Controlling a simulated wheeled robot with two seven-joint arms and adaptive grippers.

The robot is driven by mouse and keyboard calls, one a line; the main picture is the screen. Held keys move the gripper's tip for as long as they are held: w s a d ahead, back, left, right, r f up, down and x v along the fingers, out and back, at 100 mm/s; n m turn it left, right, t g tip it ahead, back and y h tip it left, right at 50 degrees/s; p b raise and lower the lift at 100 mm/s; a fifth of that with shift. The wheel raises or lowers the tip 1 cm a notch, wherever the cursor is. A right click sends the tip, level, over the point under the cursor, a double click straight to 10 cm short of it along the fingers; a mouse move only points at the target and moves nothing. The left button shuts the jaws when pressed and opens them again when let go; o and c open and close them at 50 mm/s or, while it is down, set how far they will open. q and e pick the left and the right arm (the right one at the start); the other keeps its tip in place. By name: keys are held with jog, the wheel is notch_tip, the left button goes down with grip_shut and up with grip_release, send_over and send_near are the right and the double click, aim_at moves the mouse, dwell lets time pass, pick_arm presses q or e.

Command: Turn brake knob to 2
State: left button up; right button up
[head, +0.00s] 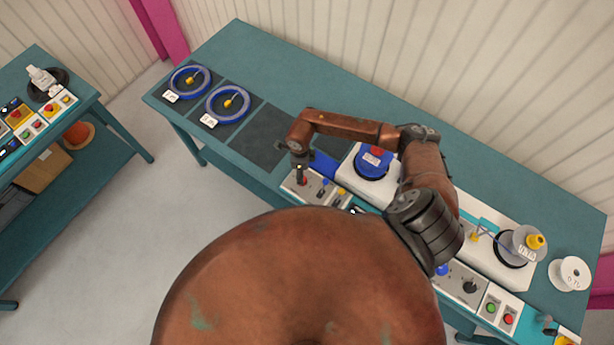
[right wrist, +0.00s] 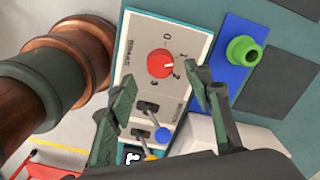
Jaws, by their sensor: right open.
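The red brake knob (right wrist: 161,63) sits on a pale panel (right wrist: 140,45) with a dial marked 0 to 3, in the right wrist view. Its white mark points to the right side of the dial, around 1 to 2; I cannot tell exactly which. My right gripper (right wrist: 160,75) is open, with one green finger to each side of the knob in the picture and nothing held. I cannot tell if the fingers touch it. In the head view my right gripper (head: 299,168) is over the panel's left end and mostly covers the knob. My left gripper is not in view.
Two black levers (right wrist: 147,107) with blue and yellow ends stand below the knob. Blue cable coils (head: 228,104) lie on the bench's left; a spool (head: 525,243) stands at the right.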

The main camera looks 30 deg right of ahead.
notch_tip(320, 180, down, 4)
jog(key=shift+s+r+p, duration=0.1)
jog(key=shift+s+p, duration=0.05)
jog(key=shift+p, duration=0.25)
jog(key=shift+f, duration=0.4)
jog(key=shift+d+f, duration=0.1)
jog(key=shift+f, duration=0.25)
jog(key=c, duration=1.1)
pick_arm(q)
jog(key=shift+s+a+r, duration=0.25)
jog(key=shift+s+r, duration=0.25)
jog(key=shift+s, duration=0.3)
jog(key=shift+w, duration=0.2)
